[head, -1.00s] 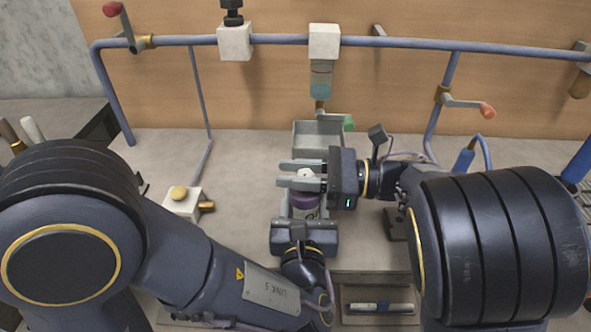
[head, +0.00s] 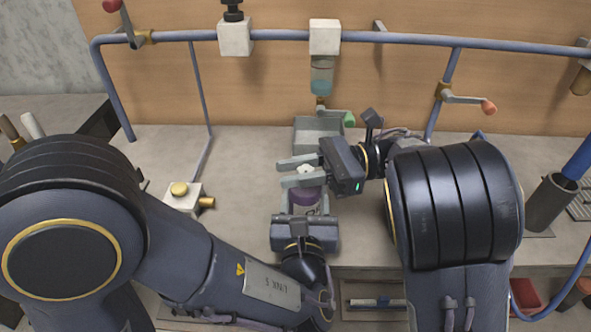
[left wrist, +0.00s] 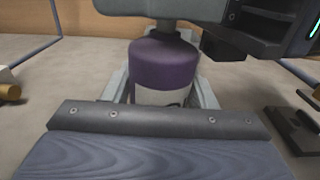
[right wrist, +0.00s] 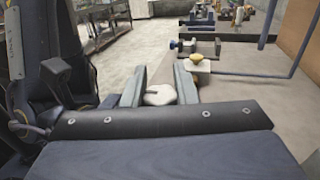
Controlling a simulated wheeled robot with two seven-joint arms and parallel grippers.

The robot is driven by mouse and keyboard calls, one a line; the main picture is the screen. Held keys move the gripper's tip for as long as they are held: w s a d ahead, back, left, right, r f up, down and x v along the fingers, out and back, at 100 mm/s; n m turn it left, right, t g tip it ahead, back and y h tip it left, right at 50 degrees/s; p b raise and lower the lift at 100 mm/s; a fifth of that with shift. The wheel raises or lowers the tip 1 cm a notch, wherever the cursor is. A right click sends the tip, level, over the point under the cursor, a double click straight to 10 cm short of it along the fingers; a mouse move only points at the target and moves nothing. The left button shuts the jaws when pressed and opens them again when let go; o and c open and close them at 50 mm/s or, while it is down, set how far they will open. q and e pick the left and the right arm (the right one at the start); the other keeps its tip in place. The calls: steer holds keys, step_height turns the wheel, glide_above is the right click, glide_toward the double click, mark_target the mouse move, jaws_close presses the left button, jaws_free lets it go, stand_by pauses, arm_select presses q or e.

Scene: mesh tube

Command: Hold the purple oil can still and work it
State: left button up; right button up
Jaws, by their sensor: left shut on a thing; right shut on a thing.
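The purple oil can (head: 305,194) stands upright on the bench, with a white band low on its body. It also shows in the left wrist view (left wrist: 163,68). My left gripper (head: 305,208) is shut on its body from the front, one finger on each side. My right gripper (head: 282,173) is shut on the pale top of the can, reaching in from the right. That pale top (right wrist: 160,95) sits between the fingers in the right wrist view. The right fingers hide part of the can's upper end.
A grey tray (head: 303,137) is behind the can, below a hanging bottle (head: 321,78) with teal liquid. A white block with a yellow knob (head: 182,196) stands left. A blue pipe rail (head: 400,41) crosses the back. A dark cup (head: 550,203) stands right.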

steer(key=shift+r, duration=0.1)
steer(key=o, duration=1)
step_height(320, 180, up, 10)
